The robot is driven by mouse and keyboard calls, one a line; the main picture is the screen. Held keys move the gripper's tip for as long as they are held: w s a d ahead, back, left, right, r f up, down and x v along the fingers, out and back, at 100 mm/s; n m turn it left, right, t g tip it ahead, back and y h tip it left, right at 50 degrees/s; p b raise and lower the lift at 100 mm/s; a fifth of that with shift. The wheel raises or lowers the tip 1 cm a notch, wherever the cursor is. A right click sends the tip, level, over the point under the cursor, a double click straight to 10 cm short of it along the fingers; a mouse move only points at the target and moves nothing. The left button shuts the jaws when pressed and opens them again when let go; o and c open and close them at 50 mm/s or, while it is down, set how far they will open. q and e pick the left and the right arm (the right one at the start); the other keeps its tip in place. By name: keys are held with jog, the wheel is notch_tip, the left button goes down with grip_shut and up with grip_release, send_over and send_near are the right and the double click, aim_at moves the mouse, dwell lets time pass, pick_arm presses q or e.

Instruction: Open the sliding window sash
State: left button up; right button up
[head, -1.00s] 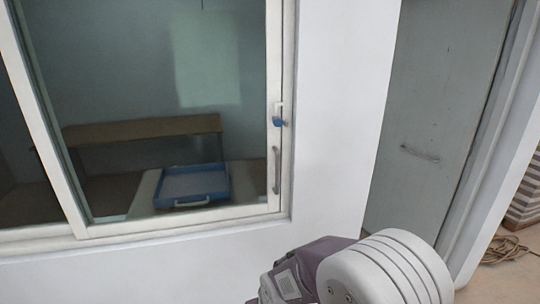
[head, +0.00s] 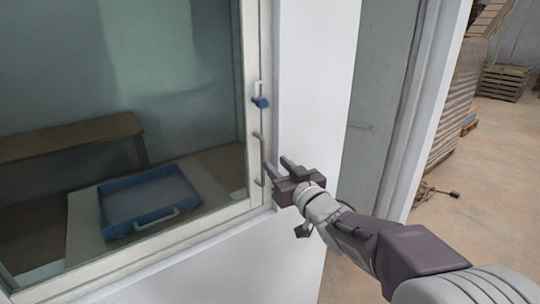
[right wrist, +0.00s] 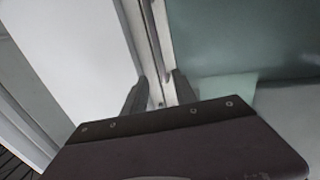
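The window sash (head: 222,222) has a pale frame around dark glass and appears closed against the right jamb. A grey vertical pull handle (head: 257,160) sits on its right stile, with a blue latch (head: 261,102) above it. My right gripper (head: 277,164) is just right of the handle, its two fingers apart and pointing at the window frame. In the right wrist view the open fingers (right wrist: 159,90) stand either side of the pale frame strip; I cannot make out the handle between them. Nothing is visibly held. My left gripper is out of view.
Behind the glass are a blue tray (head: 140,232) with a pale handle and a brown bench (head: 70,140). A white wall (head: 312,85) borders the window. Open floor (head: 495,170) lies at the far right.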

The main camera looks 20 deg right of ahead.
aim_at(264, 153)
jog(key=w, duration=0.3)
jog(key=w+a, duration=0.1)
jog(key=w, duration=0.2)
jog(key=w+p, duration=0.1)
jog(key=w, duration=0.1)
jog(key=shift+w+a, duration=0.25)
jog(key=shift+w, duration=0.15)
jog(key=shift+w+a, duration=0.1)
jog(key=shift+w, duration=0.05)
grip_shut()
dwell(0.8)
